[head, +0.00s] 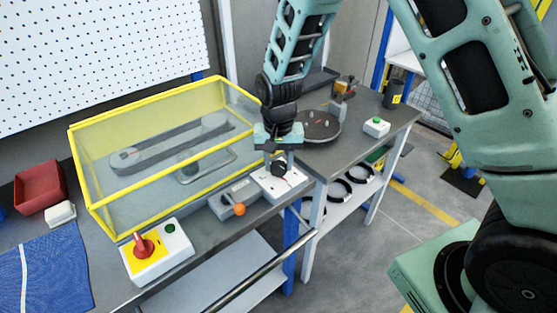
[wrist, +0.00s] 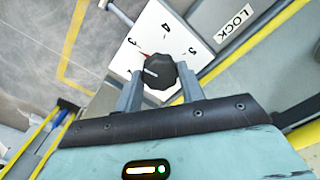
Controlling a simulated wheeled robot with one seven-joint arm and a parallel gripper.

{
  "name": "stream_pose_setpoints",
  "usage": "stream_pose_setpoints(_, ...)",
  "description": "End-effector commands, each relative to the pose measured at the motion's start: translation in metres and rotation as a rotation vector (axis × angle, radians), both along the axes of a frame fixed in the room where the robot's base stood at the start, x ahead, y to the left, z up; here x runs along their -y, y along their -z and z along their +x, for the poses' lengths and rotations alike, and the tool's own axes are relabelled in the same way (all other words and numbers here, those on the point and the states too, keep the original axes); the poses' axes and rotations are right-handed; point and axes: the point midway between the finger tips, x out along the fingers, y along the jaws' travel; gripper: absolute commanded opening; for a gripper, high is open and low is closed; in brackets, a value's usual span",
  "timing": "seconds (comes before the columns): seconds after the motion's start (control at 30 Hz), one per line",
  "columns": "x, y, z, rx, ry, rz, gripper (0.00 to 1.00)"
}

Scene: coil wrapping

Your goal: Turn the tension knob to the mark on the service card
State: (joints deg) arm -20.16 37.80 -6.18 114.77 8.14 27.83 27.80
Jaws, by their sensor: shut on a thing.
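The tension knob (head: 281,168) is black and sits on a white dial box (head: 292,187) at the bench's right end. In the wrist view the knob (wrist: 161,72) is dark and faceted, with a short pale line on its left side. The white dial face (wrist: 134,57) carries printed numbers, among them 3, 4 and 5. I cannot make out a service card.
A yellow-framed clear guard (head: 92,207) covers a belt on the left. An orange-knobbed lever (head: 239,209) and a LOCK label (wrist: 233,25) are beside the dial box. A red switch (head: 144,246) is at front left. A round turntable (head: 320,126) stands behind right.

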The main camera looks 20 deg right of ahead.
Motion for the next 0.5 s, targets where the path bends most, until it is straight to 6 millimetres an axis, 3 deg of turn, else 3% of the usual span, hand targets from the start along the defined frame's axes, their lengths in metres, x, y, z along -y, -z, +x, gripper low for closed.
stream_pose_setpoints(0.5, 0.0001, -0.0002, 0.0005, 0.001, 0.128, 0.001, 0.16)
